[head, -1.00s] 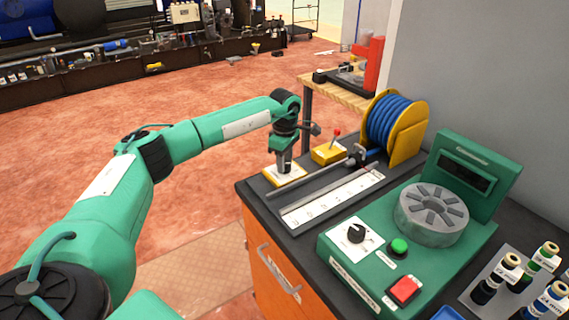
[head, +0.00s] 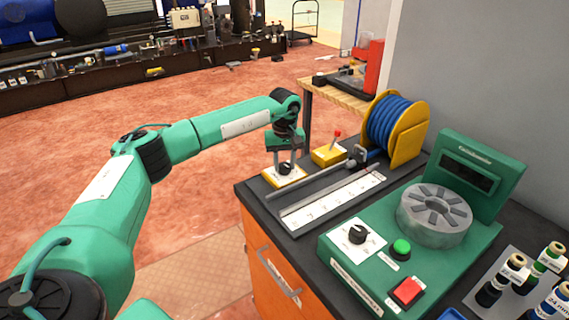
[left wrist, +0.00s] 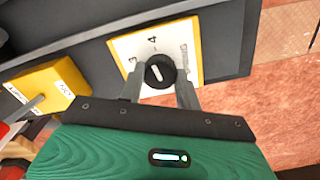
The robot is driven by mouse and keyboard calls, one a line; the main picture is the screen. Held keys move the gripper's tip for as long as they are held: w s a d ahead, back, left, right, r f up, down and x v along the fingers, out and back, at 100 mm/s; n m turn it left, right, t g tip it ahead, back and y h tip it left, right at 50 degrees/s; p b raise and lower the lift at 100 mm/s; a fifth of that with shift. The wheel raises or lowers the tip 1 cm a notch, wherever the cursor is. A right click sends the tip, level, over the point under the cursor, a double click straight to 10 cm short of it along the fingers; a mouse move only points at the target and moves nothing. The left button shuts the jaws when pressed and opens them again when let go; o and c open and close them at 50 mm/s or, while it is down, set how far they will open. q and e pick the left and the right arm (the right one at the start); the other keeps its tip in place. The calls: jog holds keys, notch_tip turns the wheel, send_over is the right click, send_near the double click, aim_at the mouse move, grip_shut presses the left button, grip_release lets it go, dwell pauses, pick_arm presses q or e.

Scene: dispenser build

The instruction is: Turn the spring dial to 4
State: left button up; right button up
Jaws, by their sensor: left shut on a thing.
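The spring dial is a black round knob (left wrist: 160,71) with a white mark, on a white plate with a yellow edge (left wrist: 192,38). In the head view the knob (head: 285,168) sits at the bench's far left corner. My left gripper (left wrist: 158,92) points down at the dial, one finger on each side of the knob, shut on it; the gripper also shows in the head view (head: 285,166). The mark slants toward the printed 4 (left wrist: 152,39), somewhat to the 3 side; its exact setting is hard to tell. My right gripper is out of view.
Beside the dial stands a yellow box with a red-tipped lever (head: 328,153). A rod and ruler strip (head: 335,201), a blue hose reel (head: 392,125) and a green machine with another dial (head: 357,236) fill the bench. Spools (head: 515,268) stand at right.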

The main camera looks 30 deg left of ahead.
pick_arm(q)
jog(key=shift+m, duration=0.9)
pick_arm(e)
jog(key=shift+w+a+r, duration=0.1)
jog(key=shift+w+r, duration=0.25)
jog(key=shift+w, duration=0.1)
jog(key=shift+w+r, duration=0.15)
pick_arm(q)
jog(key=o, duration=1)
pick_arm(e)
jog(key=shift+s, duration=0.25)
pick_arm(q)
jog(key=shift+r, duration=0.1)
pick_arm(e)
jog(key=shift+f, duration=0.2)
